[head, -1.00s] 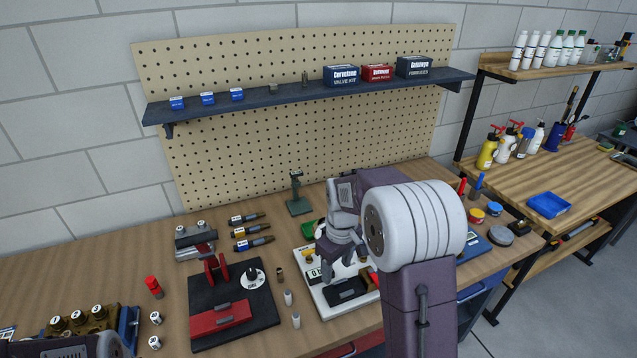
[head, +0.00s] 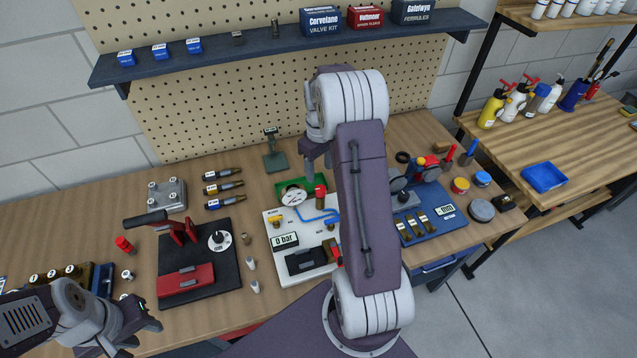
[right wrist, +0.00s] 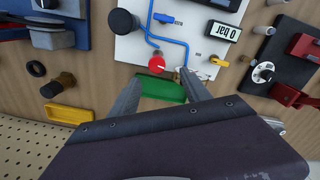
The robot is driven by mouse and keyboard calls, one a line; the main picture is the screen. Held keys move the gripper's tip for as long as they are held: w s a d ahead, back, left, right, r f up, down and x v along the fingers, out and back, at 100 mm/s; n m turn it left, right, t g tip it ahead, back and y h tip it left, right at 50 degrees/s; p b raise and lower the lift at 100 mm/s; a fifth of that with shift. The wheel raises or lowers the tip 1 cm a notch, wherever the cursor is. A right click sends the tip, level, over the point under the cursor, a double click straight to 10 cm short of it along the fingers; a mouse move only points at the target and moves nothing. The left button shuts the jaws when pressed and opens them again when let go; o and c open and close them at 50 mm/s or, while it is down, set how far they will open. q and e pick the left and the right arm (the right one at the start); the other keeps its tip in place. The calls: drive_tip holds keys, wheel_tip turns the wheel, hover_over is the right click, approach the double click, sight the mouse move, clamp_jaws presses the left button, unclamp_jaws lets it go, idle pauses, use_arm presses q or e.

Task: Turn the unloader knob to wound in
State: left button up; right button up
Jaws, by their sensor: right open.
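The white board (head: 275,258) on the bench carries a red knob (head: 320,191) near its back edge. In the right wrist view the red knob (right wrist: 157,64) has a pale pointer mark; no lettering for it is legible. My right gripper (head: 318,165) hangs above the back of the board. In the right wrist view its fingers (right wrist: 160,82) are apart and empty, with the knob just beyond and between their tips, apparently not touched. My left gripper (head: 135,330) is at the lower left, over the bench front; its finger opening is unclear.
The board also holds a 0 bar display (head: 285,241), a yellow valve (head: 275,222), blue piping and a black knob (right wrist: 124,22). A green tray (right wrist: 163,88) lies behind it. A black-and-red press (head: 190,270) stands left, a blue board (head: 440,222) right.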

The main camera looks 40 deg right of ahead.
drive_tip(key=p, duration=0.1)
hover_over(321, 189)
wheel_tip(321, 189, down, 5)
drive_tip(key=shift+d, duration=0.15)
drive_tip(key=f, duration=0.2)
drive_tip(key=f+p, duration=0.1)
drive_tip(key=f, duration=0.1)
drive_tip(key=shift+a+f, duration=0.1)
drive_tip(key=shift+a, duration=0.2)
drive_tip(key=shift+d+f, duration=0.15)
clamp_jaws()
use_arm(q)
drive_tip(key=shift+w+d+r, duration=0.1)
drive_tip(key=shift+d+r, duration=0.15)
drive_tip(key=shift+r, duration=0.25)
drive_tip(key=shift+d+r, duration=0.2)
drive_tip(key=shift+r, duration=0.3)
